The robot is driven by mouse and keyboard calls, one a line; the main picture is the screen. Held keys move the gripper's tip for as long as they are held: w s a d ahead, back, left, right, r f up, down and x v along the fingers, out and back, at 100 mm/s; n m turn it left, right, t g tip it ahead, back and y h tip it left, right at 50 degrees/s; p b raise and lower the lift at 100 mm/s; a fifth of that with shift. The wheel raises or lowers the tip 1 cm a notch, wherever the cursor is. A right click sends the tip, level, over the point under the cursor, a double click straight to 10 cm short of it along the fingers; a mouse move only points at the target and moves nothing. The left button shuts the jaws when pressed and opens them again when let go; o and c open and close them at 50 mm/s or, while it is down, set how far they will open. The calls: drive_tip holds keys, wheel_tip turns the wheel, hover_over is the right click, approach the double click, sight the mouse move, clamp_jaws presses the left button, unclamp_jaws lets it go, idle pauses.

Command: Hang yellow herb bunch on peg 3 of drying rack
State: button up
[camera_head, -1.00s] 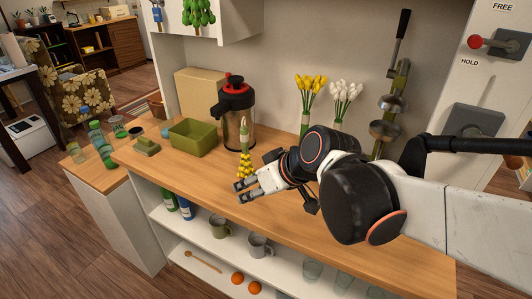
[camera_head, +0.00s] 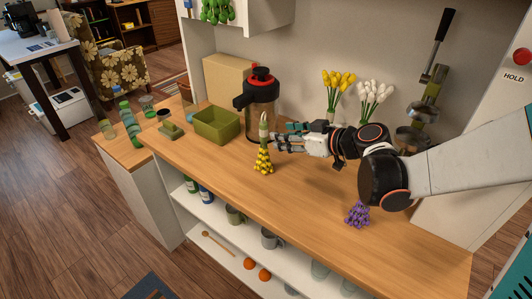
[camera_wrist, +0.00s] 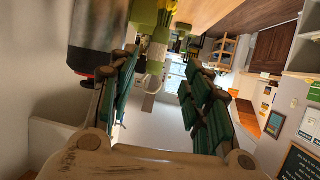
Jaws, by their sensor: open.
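The yellow herb bunch (camera_head: 263,157) is upright on the wooden counter, yellow heads low and pale stems up, in front of the pump flask. My gripper (camera_head: 277,138) is open just right of its stems in the head view. In the wrist view, my gripper (camera_wrist: 160,68) has its green fingers spread, and the bunch's pale stem (camera_wrist: 154,66) shows between or just beyond the tips. I cannot tell whether they touch. Green bunches (camera_head: 216,10) hang at the top edge; the drying rack's pegs cannot be made out.
A black and red pump flask (camera_head: 262,95) stands close behind the bunch. A green bin (camera_head: 216,125) is to the left. A purple bunch (camera_head: 357,213) lies at the counter's front right. Yellow flowers (camera_head: 338,85) and white flowers (camera_head: 374,93) stand at the back. The front middle counter is clear.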

sight(267, 133)
drive_tip(key=b+x, duration=0.3)
drive_tip(key=x, duration=0.7)
drive_tip(key=shift+w+f, duration=0.15)
drive_tip(key=shift+w, duration=0.05)
clamp_jaws()
